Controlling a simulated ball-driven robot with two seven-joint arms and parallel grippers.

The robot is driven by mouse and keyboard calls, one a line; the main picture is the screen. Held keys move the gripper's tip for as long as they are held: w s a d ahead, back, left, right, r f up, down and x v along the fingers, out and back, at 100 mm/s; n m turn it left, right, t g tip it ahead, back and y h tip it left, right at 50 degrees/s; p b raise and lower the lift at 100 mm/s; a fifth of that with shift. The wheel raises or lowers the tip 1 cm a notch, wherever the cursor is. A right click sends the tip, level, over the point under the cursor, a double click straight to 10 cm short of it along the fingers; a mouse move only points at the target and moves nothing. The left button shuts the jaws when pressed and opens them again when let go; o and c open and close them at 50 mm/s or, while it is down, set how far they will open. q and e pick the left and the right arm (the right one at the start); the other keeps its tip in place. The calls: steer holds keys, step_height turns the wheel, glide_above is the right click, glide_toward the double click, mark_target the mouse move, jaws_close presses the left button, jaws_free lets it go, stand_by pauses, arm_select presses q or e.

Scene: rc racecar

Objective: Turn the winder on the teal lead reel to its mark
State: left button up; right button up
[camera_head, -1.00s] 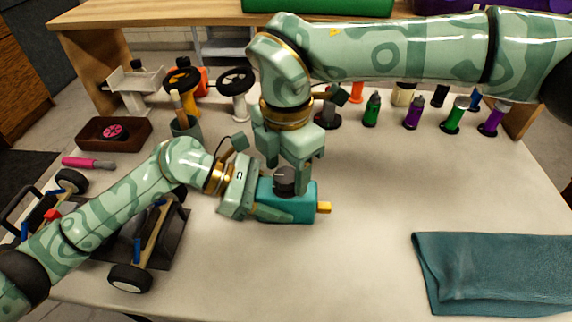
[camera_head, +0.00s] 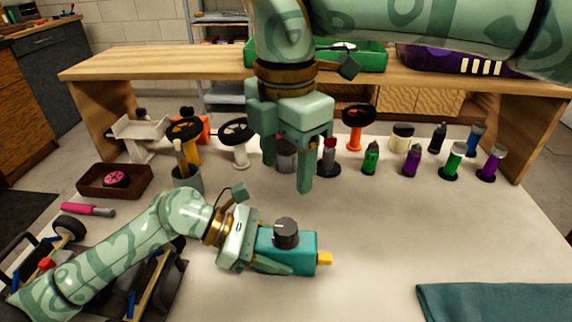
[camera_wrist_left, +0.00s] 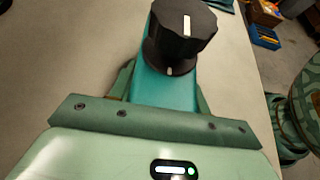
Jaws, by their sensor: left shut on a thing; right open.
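The teal lead reel (camera_head: 302,242) lies on the table with a yellow tip at its right end. Its winder, a black knob (camera_head: 286,228), stands on top. My left gripper (camera_head: 280,256) is shut on the reel's body from the left. In the left wrist view the knob (camera_wrist_left: 183,32) has a white line across its top, and a small pale mark shows at its foot. The line runs roughly towards that mark; I cannot tell whether they line up exactly. My right gripper (camera_head: 290,170) is open and empty, above and behind the knob, apart from it.
Several bottles and stands (camera_head: 370,158) line the table's back, before a wooden shelf (camera_head: 200,62). A brown tray (camera_head: 140,182), a pink-handled tool (camera_head: 85,209) and a grey-green cup (camera_head: 187,178) are left. A car chassis (camera_head: 150,285) is front left. A teal cloth (camera_head: 495,303) lies front right.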

arm_select(q)
steer(key=o, duration=1)
steer(key=v, duration=1.2)
steer(key=shift+w, duration=0.1)
